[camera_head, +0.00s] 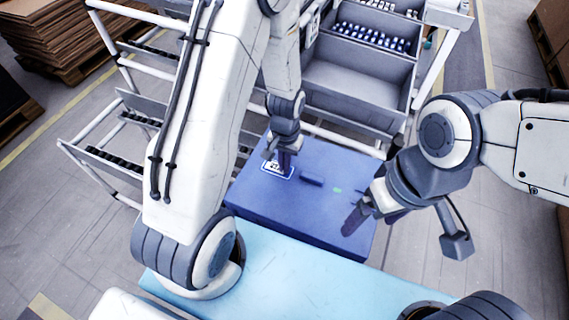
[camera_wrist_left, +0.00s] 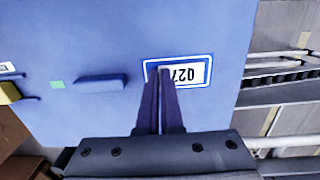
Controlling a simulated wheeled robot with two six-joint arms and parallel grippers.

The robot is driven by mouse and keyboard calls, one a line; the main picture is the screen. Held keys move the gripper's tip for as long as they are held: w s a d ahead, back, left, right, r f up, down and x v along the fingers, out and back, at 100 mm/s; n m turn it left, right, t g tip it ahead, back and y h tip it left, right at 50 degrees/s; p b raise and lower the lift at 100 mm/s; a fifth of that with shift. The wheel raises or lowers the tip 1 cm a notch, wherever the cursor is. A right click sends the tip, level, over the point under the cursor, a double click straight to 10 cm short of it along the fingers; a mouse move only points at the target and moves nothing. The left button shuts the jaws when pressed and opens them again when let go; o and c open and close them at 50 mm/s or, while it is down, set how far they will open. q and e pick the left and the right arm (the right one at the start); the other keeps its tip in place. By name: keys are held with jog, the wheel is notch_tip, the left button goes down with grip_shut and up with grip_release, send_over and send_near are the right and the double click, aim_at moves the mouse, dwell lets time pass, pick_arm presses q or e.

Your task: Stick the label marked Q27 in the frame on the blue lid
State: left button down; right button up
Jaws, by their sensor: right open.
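The blue lid (camera_head: 290,206) lies flat below both arms and also fills much of the left wrist view (camera_wrist_left: 95,35). A white label marked Q27 (camera_wrist_left: 192,73) lies inside a blue-and-white outlined frame (camera_wrist_left: 212,62) on the lid. My left gripper (camera_head: 282,168) points down at this frame. In the left wrist view its dark fingers (camera_wrist_left: 165,70) are together and cover the label's left part. I cannot tell whether they pinch the label. My right gripper (camera_head: 372,220) is open above the lid's right side, apart from the label.
A dark blue handle (camera_head: 311,180) and a small green patch (camera_head: 337,190) are on the lid. A light-blue surface (camera_head: 300,272) is in front. Grey bins (camera_head: 358,88) on a white rack stand behind. Stacked cardboard (camera_head: 75,35) is at the far left.

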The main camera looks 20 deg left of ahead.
pick_arm(q)
jog(key=shift+f, duration=0.15)
dwell(0.6)
jog(key=c, duration=1)
grip_release()
notch_tip(320, 180, up, 10)
jog(key=p, duration=0.1)
jog(key=shift+w+r, duration=0.2)
